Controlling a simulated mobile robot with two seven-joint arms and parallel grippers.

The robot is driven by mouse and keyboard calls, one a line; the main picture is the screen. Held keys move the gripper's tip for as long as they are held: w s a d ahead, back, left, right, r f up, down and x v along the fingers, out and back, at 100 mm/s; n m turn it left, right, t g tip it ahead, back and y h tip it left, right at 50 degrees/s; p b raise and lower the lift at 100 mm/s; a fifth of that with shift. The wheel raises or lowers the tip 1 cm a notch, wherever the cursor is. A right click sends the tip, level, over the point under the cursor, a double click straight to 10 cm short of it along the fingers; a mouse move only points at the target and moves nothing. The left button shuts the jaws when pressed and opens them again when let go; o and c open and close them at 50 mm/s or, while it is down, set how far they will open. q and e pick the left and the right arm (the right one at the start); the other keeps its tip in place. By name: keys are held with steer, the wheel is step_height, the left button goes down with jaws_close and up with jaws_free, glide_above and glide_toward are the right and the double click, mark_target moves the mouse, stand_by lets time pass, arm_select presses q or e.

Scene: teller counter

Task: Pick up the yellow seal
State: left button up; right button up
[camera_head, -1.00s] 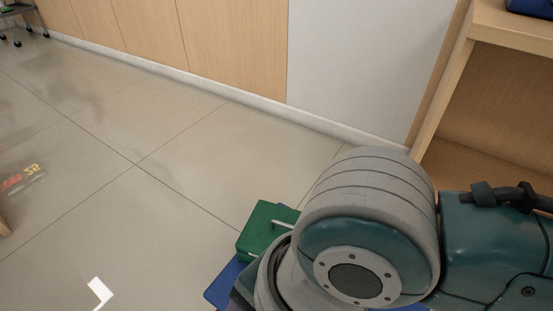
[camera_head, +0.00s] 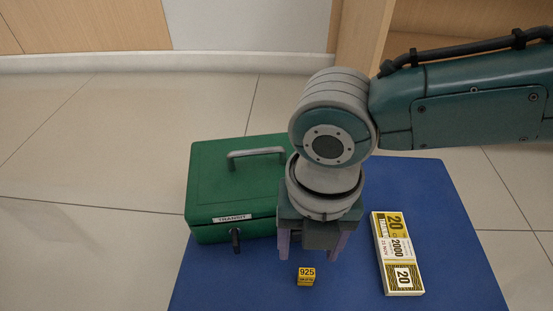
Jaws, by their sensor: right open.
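The yellow seal (camera_head: 306,277) is a small yellow block marked 925. It lies on the blue counter top (camera_head: 440,240), near the front. My right gripper (camera_head: 312,250) points down just behind and above the seal. Its two pinkish fingers are apart with nothing seen between them. The seal appears just in front of the fingers in the picture; the exact height gap cannot be told. My left gripper is not in view.
A green cash box (camera_head: 218,180) labelled TRANSIT, with a grey handle, stands left of my right gripper. A yellow and white banknote bundle (camera_head: 397,252) lies to the right. The blue surface in front of the seal is clear. Wooden shelving (camera_head: 440,35) stands behind.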

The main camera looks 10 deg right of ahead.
mark_target(308, 272)
steer(key=f, duration=0.1)
steer(key=f+b, duration=0.2)
steer(key=shift+s+d+f, duration=0.15)
steer(key=shift+d, duration=0.15)
steer(key=shift+a+f+b, duration=0.15)
steer(key=shift+f+b, duration=0.3)
steer(key=f+b, duration=0.4)
steer(key=b, duration=0.1)
steer(key=shift+s+f, duration=0.2)
steer(key=shift+f, duration=0.15)
steer(key=shift+r, duration=0.15)
steer(key=shift+c, duration=0.3)
jaws_close()
